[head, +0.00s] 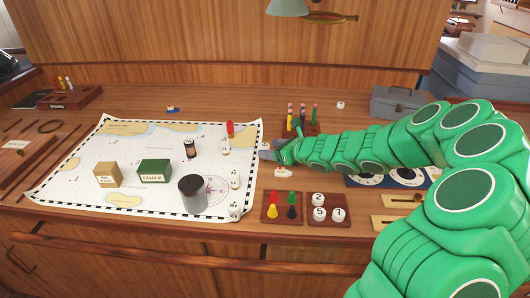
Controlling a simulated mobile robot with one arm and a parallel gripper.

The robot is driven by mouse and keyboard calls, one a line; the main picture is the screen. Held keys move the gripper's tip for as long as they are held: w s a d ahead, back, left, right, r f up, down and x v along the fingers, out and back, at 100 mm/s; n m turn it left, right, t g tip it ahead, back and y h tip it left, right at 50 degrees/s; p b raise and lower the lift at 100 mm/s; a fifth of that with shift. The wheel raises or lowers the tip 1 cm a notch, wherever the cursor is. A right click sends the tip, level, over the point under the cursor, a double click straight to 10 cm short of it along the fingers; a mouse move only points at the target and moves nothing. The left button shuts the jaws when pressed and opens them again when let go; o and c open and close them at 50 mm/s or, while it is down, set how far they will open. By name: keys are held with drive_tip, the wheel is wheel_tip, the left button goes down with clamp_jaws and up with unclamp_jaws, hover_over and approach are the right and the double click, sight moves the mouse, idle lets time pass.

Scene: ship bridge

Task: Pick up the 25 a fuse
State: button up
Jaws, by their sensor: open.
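No label reading 25 A can be made out, so I cannot tell which thing is the 25 A fuse. Small upright coloured pieces, possibly fuses, stand in a wooden rack (318,129) behind my forearm. More stand in a wooden rack marked SPARES (68,98) at the far left. My gripper (264,150) is open, at the chart's right edge, pointing left. It is in front of and left of the nearer rack, with nothing visible between its fingers.
The chart (80,150) bears a tan box (107,175), a green CHALK box (154,171), a dark-topped grey cylinder (192,194), a red piece (230,129) and small white pieces. Trays with coloured pegs (282,221) and white discs (340,199) lie at the front. A grey toolbox (400,103) stands behind my arm.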

drive_tip(key=shift+x, duration=2.55)
drive_tip(key=shift+r, duration=0.1)
drive_tip(key=shift+c, duration=0.4)
drive_tip(key=c, duration=1)
